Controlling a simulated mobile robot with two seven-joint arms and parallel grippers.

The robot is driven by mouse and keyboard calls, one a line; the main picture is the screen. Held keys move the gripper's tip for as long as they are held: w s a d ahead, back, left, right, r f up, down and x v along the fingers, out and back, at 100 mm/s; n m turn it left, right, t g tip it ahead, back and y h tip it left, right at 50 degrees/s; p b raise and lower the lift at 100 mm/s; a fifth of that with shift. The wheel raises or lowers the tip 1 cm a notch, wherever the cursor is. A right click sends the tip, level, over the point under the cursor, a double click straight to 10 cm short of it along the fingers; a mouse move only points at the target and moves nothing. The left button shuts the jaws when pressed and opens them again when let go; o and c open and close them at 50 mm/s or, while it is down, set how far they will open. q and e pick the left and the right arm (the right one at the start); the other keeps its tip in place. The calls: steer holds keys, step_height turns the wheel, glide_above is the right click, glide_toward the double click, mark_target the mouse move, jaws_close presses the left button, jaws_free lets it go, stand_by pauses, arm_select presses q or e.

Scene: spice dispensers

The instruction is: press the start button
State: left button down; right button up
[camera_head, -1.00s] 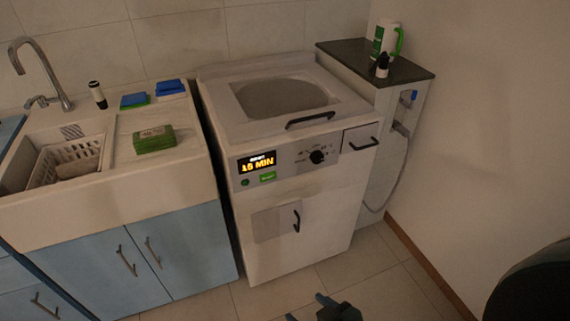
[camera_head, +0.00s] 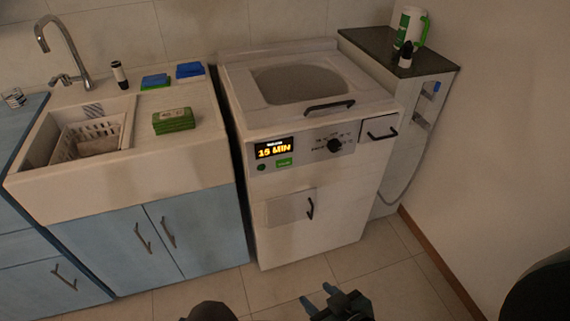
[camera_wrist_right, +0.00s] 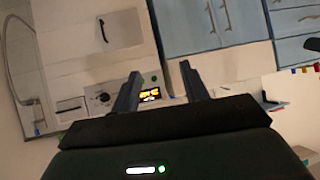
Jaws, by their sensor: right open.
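The white top-loading washing machine (camera_head: 290,225) stands in the middle of the head view. Its front panel has a lit display (camera_head: 274,149) reading 15 MIN. Below the display are a small round green button (camera_head: 262,167) and a green rectangular label or button (camera_head: 284,162) with unreadable lettering. I cannot tell which one is the start button. My right gripper (camera_head: 318,296) is open and empty, low in front of the machine and apart from it. In the right wrist view, the open fingers (camera_wrist_right: 160,70) frame the upside-down panel and its display (camera_wrist_right: 150,95). My left gripper is not in view.
A black dial (camera_head: 334,146) is right of the display. A black lid handle (camera_head: 329,107) and a drawer handle (camera_head: 382,134) stick out nearby. A sink counter (camera_head: 185,170) with blue cabinets stands left. A narrow dark-topped shelf (camera_head: 437,63) stands right. The tiled floor in front is clear.

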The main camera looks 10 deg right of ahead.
jaws_close()
steer(key=shift+w, duration=0.1)
stand_by(1.2)
